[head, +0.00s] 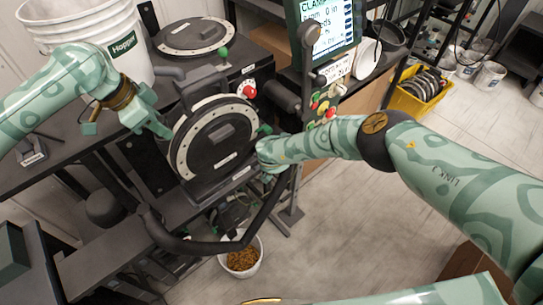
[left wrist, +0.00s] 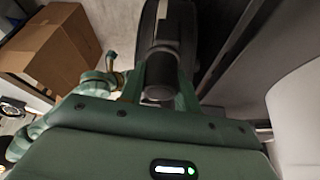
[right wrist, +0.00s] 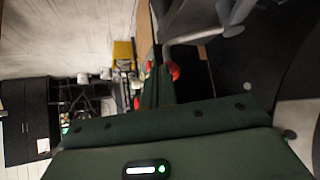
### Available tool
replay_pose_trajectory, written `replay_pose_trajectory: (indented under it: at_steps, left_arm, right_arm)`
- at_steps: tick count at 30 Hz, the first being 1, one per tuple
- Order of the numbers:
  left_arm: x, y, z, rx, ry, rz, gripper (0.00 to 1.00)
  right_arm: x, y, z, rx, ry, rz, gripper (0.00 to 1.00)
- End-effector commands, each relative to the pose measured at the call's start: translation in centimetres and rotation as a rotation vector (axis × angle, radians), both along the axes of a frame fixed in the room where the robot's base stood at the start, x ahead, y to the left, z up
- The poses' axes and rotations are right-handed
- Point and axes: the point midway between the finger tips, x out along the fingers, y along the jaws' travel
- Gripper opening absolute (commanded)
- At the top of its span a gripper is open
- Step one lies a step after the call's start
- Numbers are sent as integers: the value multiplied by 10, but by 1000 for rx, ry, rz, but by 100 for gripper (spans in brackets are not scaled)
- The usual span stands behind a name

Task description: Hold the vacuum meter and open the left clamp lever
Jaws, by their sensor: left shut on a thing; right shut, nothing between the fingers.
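The vacuum meter (head: 214,138) is a dark round housing with a pale ring, upright on the black stand in the head view. My left gripper (head: 164,131) is at its left side. In the left wrist view my left gripper is shut on a short black cylindrical grip (left wrist: 158,92), which appears to belong to the meter. My right gripper (head: 264,140) is shut and empty at the meter's right edge, its tips partly hidden. A red knob (right wrist: 173,70) shows beside its fingers in the right wrist view. I cannot tell which part is the left clamp lever.
A white Hopper bucket (head: 85,40) stands at the back left. A screen (head: 325,35) and coloured buttons (head: 322,107) stand right of the meter. A black hose (head: 190,245) loops below, near a bucket of seeds (head: 242,262). Open floor lies at right.

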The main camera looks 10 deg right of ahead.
Motion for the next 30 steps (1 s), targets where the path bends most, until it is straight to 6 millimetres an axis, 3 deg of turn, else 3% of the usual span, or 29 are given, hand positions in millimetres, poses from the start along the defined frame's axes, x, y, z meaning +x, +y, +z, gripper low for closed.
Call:
replay_pose_trajectory:
  at_steps: [8, 18, 30]
  left_arm:
    - [0, 0, 0, 0, 0, 1, 0]
    - [0, 0, 0, 1, -1, 2, 0]
    - [0, 0, 0, 1, -1, 2, 0]
  right_arm:
    - [19, -16, 0, 0, 1, 193, 0]
    - [36, -24, -1, 0, 2, 194, 0]
    - [41, -26, 0, 1, 2, 195, 0]
